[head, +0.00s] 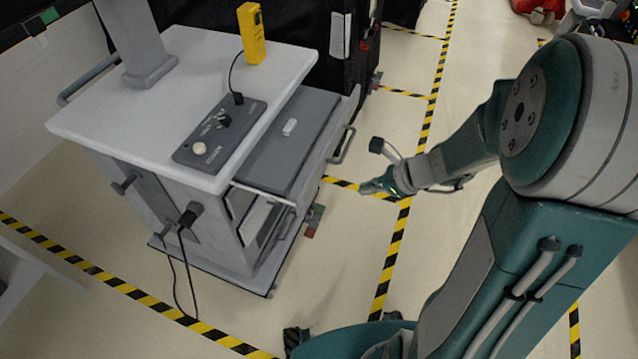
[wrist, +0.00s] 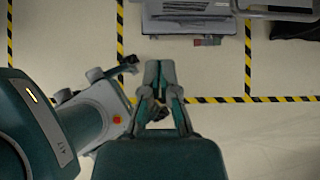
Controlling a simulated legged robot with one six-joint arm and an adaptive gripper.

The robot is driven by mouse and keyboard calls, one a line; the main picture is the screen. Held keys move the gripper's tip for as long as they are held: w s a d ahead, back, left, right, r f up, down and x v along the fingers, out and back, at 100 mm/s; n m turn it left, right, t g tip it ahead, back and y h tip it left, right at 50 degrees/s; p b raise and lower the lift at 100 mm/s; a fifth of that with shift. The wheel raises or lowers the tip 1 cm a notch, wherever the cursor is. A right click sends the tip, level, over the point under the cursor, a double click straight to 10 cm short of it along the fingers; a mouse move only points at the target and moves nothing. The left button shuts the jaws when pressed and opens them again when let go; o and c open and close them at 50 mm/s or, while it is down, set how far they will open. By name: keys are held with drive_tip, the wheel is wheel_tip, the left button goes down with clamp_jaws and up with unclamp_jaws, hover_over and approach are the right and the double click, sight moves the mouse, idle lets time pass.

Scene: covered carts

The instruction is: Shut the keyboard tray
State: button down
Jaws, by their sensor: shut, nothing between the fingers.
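The keyboard tray (head: 285,150) is a dark grey slab sticking out from under the right side of the cart's pale top in the head view. A small light piece lies on it. My gripper (head: 368,187) hangs over the floor to the right of the tray, clear of it. Its fingers are shut and empty. In the wrist view my gripper (wrist: 159,66) points up the picture, and the grey edge of the cart and tray (wrist: 188,24) shows at the top, apart from the fingertips. How far the tray is out along its slides cannot be told.
The cart (head: 180,75) carries a control box (head: 220,132) and a yellow handheld device (head: 251,34). A bar handle (head: 343,146) juts from its right side. Cables hang at its front. A black covered cart (head: 315,30) stands behind.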

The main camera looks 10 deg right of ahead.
sight(251, 171)
drive_tip(key=x, duration=0.4)
drive_tip(key=r+x, duration=0.1)
drive_tip(key=x, duration=0.3)
drive_tip(key=w+a+x, duration=0.1)
drive_tip(key=x, duration=0.3)
drive_tip(key=shift+w+a+r, duration=0.15)
drive_tip(key=shift+a, duration=0.1)
drive_tip(key=shift+w+a, duration=0.2)
drive_tip(key=shift+a, duration=0.25)
drive_tip(key=w+a, duration=0.3)
drive_tip(key=a, duration=0.2)
drive_tip(key=w+a, duration=0.3)
drive_tip(key=a, duration=0.2)
drive_tip(key=w+a, duration=0.3)
drive_tip(key=a, duration=0.2)
drive_tip(key=shift+a, duration=0.4)
